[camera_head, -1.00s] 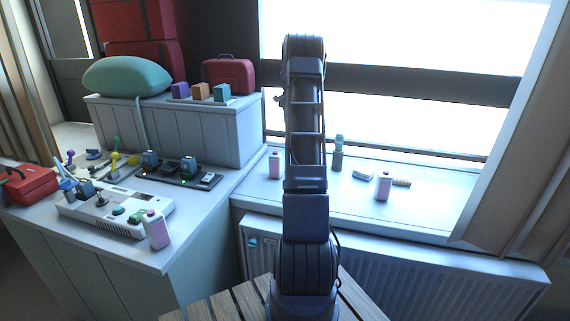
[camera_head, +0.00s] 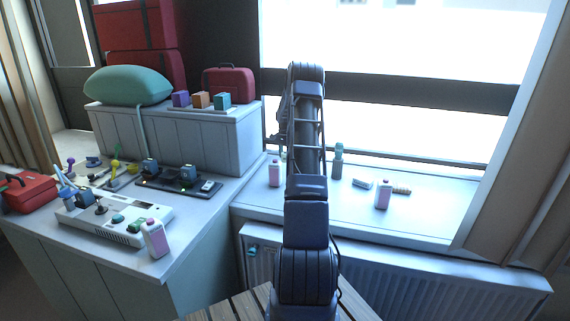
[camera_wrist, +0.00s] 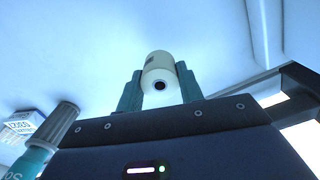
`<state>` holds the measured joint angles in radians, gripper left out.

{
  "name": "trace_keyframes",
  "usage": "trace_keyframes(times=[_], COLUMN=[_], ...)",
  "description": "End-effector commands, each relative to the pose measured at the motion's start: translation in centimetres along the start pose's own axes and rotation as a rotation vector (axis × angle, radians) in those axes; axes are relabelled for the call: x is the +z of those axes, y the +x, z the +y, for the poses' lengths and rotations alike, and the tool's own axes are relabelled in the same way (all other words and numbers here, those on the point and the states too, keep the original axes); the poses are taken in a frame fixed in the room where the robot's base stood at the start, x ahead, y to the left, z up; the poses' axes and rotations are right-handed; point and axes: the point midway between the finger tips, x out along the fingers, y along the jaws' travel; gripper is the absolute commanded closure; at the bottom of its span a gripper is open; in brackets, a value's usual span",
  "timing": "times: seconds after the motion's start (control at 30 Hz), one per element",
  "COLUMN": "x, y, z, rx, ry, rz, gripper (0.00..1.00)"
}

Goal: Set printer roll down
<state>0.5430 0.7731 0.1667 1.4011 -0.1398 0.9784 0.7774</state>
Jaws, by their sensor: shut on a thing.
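The printer roll (camera_wrist: 160,72) is a cream cylinder with a dark core hole facing the camera. In the wrist view it sits between the two green fingers of my gripper (camera_wrist: 160,85), which is shut on it. A pale, flat surface lies beyond the roll; whether the roll touches it I cannot tell. In the head view my arm stands over the white window sill (camera_head: 330,205) and hides most of the gripper and the roll.
On the sill stand two pink bottles (camera_head: 275,174) (camera_head: 383,195), a teal-and-grey bottle (camera_head: 338,165), a small box (camera_head: 362,184) and a tan ribbed piece (camera_head: 401,190). The teal-and-grey bottle (camera_wrist: 50,140) is near my gripper in the wrist view. The sill's front right is clear.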

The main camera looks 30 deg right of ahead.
Motion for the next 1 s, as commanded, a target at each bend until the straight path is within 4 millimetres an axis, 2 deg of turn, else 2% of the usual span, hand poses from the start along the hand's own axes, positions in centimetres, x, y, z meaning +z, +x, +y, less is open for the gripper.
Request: trace_keyframes(times=[0.27, 0.5, 0.9, 0.93, 1.0], x=[0.0, 0.0, 0.0, 0.0, 0.0], y=[1.8, 4.8, 5.2, 5.3, 5.2], z=[0.0, 0.0, -0.1, -0.1, -0.1], rx=[0.001, 0.000, -0.001, -0.001, -0.001], ry=[0.000, 0.000, 0.000, 0.000, 0.000], rz=[-0.001, -0.001, 0.001, 0.001, 0.001], gripper=[0.86, 0.86, 0.86, 0.61, 0.48])
